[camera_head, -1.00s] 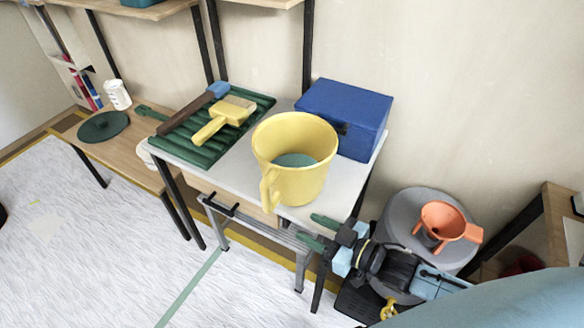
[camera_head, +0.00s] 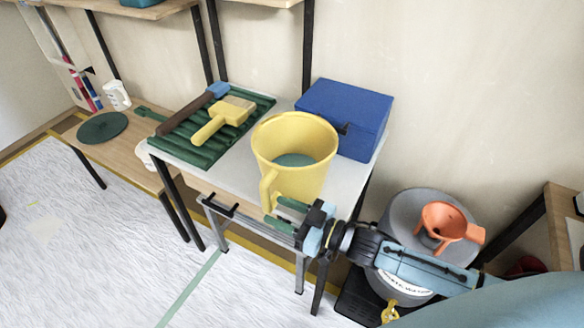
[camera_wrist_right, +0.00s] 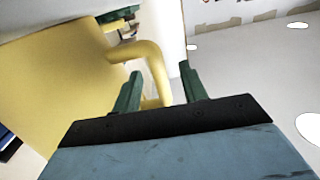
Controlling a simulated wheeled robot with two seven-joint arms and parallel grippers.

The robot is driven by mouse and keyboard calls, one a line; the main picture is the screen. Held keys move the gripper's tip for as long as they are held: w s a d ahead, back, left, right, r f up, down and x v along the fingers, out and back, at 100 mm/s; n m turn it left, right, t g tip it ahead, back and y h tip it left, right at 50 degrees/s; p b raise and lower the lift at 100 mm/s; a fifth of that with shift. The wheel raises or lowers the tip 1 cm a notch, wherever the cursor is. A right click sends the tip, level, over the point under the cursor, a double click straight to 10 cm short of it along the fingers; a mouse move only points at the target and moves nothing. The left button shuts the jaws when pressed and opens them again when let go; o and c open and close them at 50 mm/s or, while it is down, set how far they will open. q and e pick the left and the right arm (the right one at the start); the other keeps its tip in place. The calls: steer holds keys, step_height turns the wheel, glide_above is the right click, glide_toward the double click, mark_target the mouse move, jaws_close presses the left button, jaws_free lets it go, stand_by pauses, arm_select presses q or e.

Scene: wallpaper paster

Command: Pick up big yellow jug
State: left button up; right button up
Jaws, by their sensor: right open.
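The big yellow jug (camera_head: 296,150) stands upright on the small grey table (camera_head: 226,172), with something greenish inside it. Its handle (camera_head: 267,190) faces the front left of the table. My right gripper (camera_head: 278,214) is open at the jug's lower front, beside the handle. In the right wrist view, the jug (camera_wrist_right: 50,75) fills the left side and its handle (camera_wrist_right: 150,62) curves down between the two green fingers (camera_wrist_right: 160,88). I cannot tell whether the fingers touch it. My left gripper is not in view.
A blue box (camera_head: 344,116) stands behind the jug to the right. A green ridged tray (camera_head: 196,152) with a yellow brush (camera_head: 226,117) lies to the left. An orange funnel (camera_head: 448,222) sits on a grey drum (camera_head: 400,215) at the right.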

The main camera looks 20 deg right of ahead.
mark_target(271, 205)
steer(key=x, duration=0.4)
steer(key=shift+w, duration=0.25)
steer(key=shift+c, duration=0.3)
jaws_close()
stand_by(0.8)
steer(key=shift+r, duration=0.2)
